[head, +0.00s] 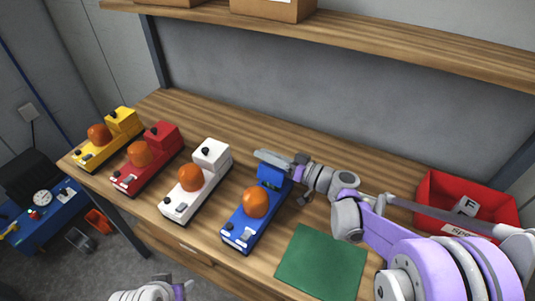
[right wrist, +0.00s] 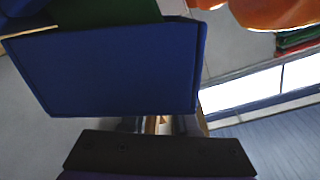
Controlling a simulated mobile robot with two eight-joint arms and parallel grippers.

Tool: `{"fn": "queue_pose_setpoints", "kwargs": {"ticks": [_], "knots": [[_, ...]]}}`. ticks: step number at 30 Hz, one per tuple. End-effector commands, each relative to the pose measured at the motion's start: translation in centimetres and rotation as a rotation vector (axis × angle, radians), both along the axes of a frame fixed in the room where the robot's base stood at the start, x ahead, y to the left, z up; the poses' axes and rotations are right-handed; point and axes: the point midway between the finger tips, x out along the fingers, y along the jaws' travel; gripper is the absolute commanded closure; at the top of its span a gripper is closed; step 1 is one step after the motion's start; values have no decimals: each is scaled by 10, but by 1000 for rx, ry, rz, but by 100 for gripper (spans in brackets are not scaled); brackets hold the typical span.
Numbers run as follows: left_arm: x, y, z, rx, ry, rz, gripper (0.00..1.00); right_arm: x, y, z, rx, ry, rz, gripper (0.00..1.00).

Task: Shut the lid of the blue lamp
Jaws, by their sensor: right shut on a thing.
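My right gripper reaches in from the right and is shut on the lid. In the right wrist view a blue panel (right wrist: 115,70) fills the upper left, with a dark finger below it and green behind. The lid's exact angle is hard to tell. Part of my left arm shows at the bottom edge; its fingers cannot be made out.
White (head: 186,200), red (head: 141,167) and yellow (head: 103,145) lamps stand in a row to the left. A green mat (head: 321,264) lies right of the blue lamp. A red bin (head: 432,190) stands far right. A shelf (head: 350,45) with boxes runs above the bench.

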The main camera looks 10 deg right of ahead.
Motion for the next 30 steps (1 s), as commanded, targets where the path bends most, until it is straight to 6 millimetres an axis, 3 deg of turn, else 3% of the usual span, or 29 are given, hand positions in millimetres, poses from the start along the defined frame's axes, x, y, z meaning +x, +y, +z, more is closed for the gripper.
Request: {"fn": "queue_pose_setpoints", "kwargs": {"ticks": [3, 4, 8, 20, 30], "knots": [[0, 0, 0, 0, 0, 0, 41, 0, 1, 0, 1, 0, 2, 100], [0, 0, 0, 0, 0, 0, 41, 0, 1, 0, 1, 0, 2, 68], [0, 0, 0, 0, 0, 0, 41, 0, 0, 0, 1, 0, 2, 45], [0, 0, -1, 0, 0, 0, 41, -4, -5, 0, 0, 0, 0, 43], [-2, 0, -9, 0, 4, 0, 41, -43, -56, -1, -1, 1, -4, 43]]}}
